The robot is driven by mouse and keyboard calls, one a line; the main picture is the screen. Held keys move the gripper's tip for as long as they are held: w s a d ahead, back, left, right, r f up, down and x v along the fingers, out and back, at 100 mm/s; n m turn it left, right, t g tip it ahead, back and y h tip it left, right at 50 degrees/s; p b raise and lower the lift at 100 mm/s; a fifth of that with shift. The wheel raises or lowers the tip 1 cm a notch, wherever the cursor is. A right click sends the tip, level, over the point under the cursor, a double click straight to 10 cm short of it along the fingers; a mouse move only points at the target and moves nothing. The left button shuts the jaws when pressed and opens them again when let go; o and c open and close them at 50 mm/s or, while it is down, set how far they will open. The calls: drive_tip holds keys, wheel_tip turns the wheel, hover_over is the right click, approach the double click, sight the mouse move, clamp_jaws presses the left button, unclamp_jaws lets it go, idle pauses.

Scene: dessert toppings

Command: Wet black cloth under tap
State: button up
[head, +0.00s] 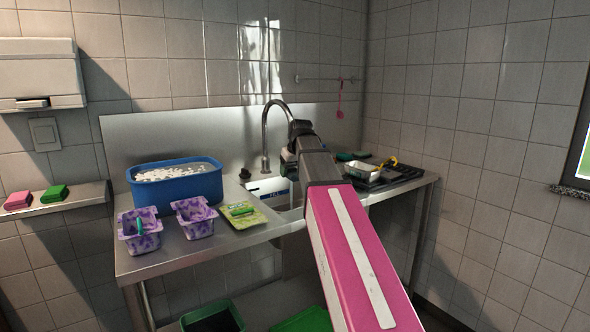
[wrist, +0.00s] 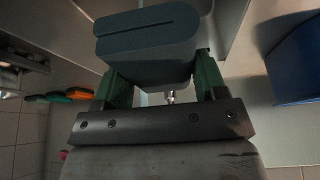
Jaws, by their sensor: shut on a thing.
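In the wrist view my gripper (wrist: 160,78) has its green fingers on either side of a dark blue-grey folded cloth (wrist: 150,32) and is shut on it. In the head view my arm reaches over the counter to the sink, and its links hide the gripper and the cloth. The curved metal tap (head: 266,125) stands at the back of the sink (head: 268,185), just left of my arm. A small metal piece, perhaps the tap, shows between the fingers in the wrist view (wrist: 172,97). I cannot tell whether water runs or whether the cloth is wet.
A blue tub (head: 177,186) with white contents stands left of the sink; purple containers (head: 195,217) and a green packet (head: 240,213) sit in front. A dark drying rack (head: 392,180) lies to the right. A pink utensil (head: 340,100) hangs on the wall.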

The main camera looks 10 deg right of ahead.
sight(289, 173)
drive_tip(key=shift+s+r, duration=0.1)
drive_tip(key=shift+s+a+r, duration=0.25)
drive_tip(key=shift+s+r, duration=0.4)
drive_tip(key=shift+s, duration=0.1)
drive_tip(key=shift+s+a+r, duration=0.25)
drive_tip(key=shift+s+r, duration=0.35)
drive_tip(key=shift+s, duration=0.2)
drive_tip(key=shift+s+a+r, duration=0.25)
drive_tip(key=shift+s+r, duration=0.4)
drive_tip(key=shift+s, duration=0.1)
drive_tip(key=shift+s, duration=0.1)
